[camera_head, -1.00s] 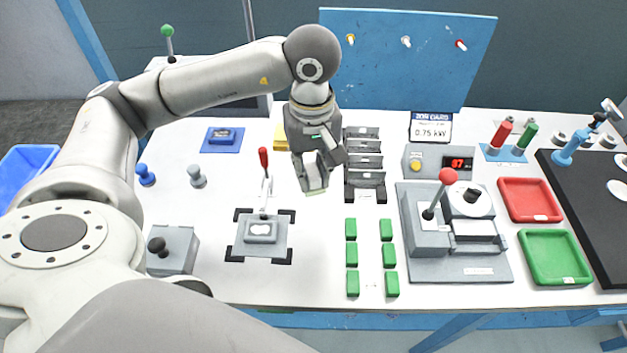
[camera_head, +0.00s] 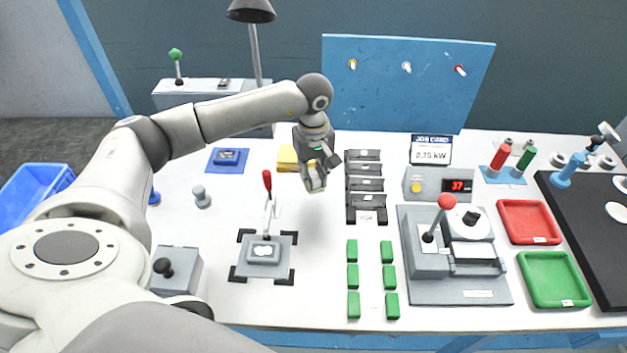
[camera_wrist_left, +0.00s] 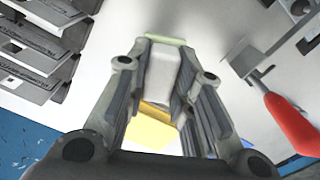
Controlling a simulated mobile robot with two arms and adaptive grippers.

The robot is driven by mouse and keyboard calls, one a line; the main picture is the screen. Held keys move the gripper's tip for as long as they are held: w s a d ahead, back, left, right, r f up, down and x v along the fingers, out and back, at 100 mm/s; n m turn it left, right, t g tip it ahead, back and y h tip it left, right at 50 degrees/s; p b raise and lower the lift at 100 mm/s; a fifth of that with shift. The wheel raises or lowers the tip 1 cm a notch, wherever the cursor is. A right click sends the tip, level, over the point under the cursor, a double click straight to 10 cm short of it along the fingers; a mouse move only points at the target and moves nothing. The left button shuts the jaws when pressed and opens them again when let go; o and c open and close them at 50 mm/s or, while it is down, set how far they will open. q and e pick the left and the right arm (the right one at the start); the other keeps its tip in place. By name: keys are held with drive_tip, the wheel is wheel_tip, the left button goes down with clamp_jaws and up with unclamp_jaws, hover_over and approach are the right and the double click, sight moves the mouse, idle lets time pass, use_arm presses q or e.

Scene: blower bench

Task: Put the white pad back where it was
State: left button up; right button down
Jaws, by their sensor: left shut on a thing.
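My left gripper (camera_head: 316,184) is shut on a white pad with a pale green end. In the left wrist view the white pad (camera_wrist_left: 161,73) sits between the two fingers, with its pale green edge at the far end. In the head view the pad is mostly hidden by the fingers. The gripper is over the white bench, just left of the dark grey rack (camera_head: 366,184) and in front of a yellow block (camera_head: 287,158). The pad appears to be above the bench surface. My right gripper is not in view.
Several green blocks (camera_head: 352,276) lie in front of the rack. A grey lever press (camera_head: 430,262) stands to the right. Bare bench lies between the fixture and green blocks.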

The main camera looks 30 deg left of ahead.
sight(313, 184)
use_arm(q)
drive_tip(key=shift+w+a+f, duration=0.1)
drive_tip(key=shift+w+f, duration=0.1)
drive_tip(key=shift+f, duration=0.1)
wheel_tip(313, 184, down, 3)
drive_tip(key=shift+f+p, duration=0.1)
drive_tip(key=shift+p, duration=0.65)
drive_tip(key=shift+a, duration=0.1)
drive_tip(key=shift+f+b, duration=0.25)
drive_tip(key=shift+b, duration=0.1)
drive_tip(key=o, duration=0.9)
drive_tip(key=shift+r, duration=0.1)
